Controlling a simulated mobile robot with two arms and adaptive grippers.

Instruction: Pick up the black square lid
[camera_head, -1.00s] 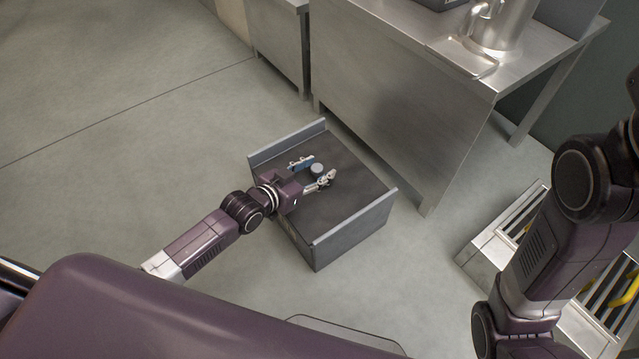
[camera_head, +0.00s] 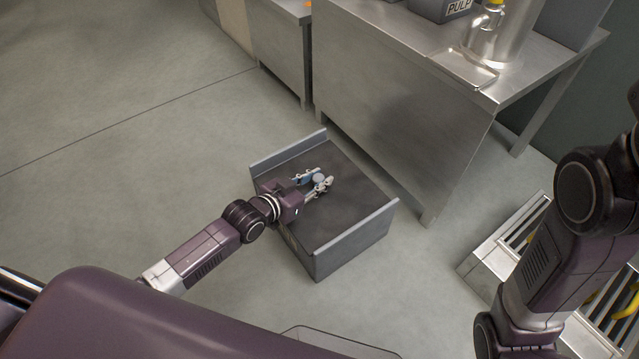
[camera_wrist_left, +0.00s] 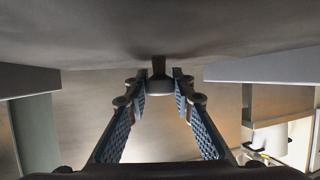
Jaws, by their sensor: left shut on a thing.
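The black square lid (camera_head: 350,200) is a dark flat top on a grey box on the floor, between two raised side edges. A small round grey knob (camera_head: 319,178) stands near its middle. My left gripper (camera_head: 318,181) reaches in from the left and is shut on this knob. In the left wrist view the knob (camera_wrist_left: 159,68) shows between the far ends of the blue-padded fingers of my left gripper (camera_wrist_left: 160,88), against the dark lid surface (camera_wrist_left: 160,25). No gap under the lid is visible. My right gripper is out of view; only part of my right arm shows.
A steel table (camera_head: 400,110) stands close behind the box, with a steel vessel (camera_head: 495,38), a shallow tray (camera_head: 462,68) and a grey bin marked PULP (camera_head: 440,8). A slatted metal rack (camera_head: 500,245) with yellow items is at right. The floor left of the box is clear.

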